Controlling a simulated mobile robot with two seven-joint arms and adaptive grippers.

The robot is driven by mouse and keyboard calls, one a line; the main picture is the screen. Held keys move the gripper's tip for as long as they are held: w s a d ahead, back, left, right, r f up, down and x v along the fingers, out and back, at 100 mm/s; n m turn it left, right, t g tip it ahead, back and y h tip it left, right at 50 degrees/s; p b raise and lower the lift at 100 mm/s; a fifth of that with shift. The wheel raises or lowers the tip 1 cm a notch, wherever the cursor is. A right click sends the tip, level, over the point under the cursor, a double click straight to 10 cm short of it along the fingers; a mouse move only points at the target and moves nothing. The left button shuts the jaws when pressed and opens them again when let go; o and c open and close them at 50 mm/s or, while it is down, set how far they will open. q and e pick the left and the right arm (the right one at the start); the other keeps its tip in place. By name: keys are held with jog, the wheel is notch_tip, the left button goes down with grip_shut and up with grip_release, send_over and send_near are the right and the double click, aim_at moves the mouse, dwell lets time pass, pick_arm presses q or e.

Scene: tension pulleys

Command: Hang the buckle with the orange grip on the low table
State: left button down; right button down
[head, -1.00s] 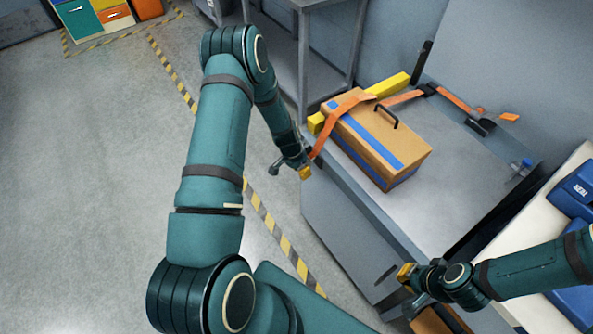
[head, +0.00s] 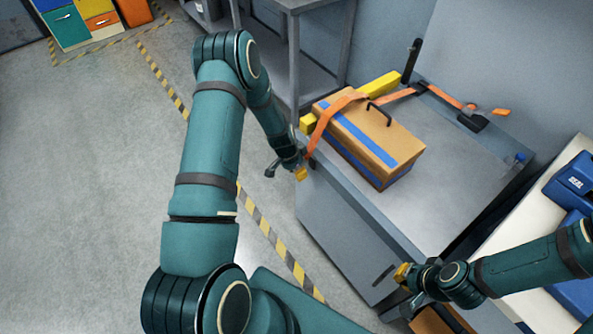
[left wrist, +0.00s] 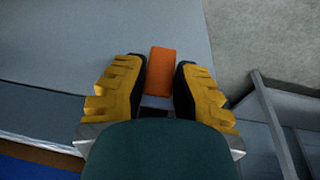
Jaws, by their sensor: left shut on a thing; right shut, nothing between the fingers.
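My left gripper (head: 300,172) is at the near left edge of the low grey table (head: 447,190), beside the cardboard box. In the left wrist view, its yellow fingers stand on either side of an orange grip (left wrist: 162,68) and are shut on the buckle, whose body is mostly hidden. An orange strap (head: 322,122) runs from near this gripper up over the box. Whether the buckle touches the table edge cannot be told. My right gripper (head: 404,274) is shut and empty, low at the right near the table's front corner.
The cardboard box (head: 400,142) with blue tape and a black handle sits on the table. A yellow bar (head: 378,84) lies behind it. More orange strap with a black buckle (head: 473,120) lies at the back. A taller grey rack (head: 294,60) stands behind. Floor at left is clear.

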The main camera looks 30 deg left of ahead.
pick_arm(q)
jog(key=c, duration=0.8)
grip_release()
jog(key=shift+r, duration=0.1)
jog(key=v, duration=1.2)
jog(key=s+d+f+n, duration=0.1)
jog(key=s+d+n, duration=0.1)
jog(key=s+d, duration=0.3)
jog(key=s+d+f+n+h, duration=0.1)
jog(key=s+d, duration=0.4)
jog(key=d, duration=0.5)
jog(key=s+d+f+n, duration=0.3)
jog(key=s+d, duration=0.2)
jog(key=d, duration=0.3)
jog(key=shift+s+d+f+h, duration=0.15)
jog(key=shift+s+d+h, duration=0.25)
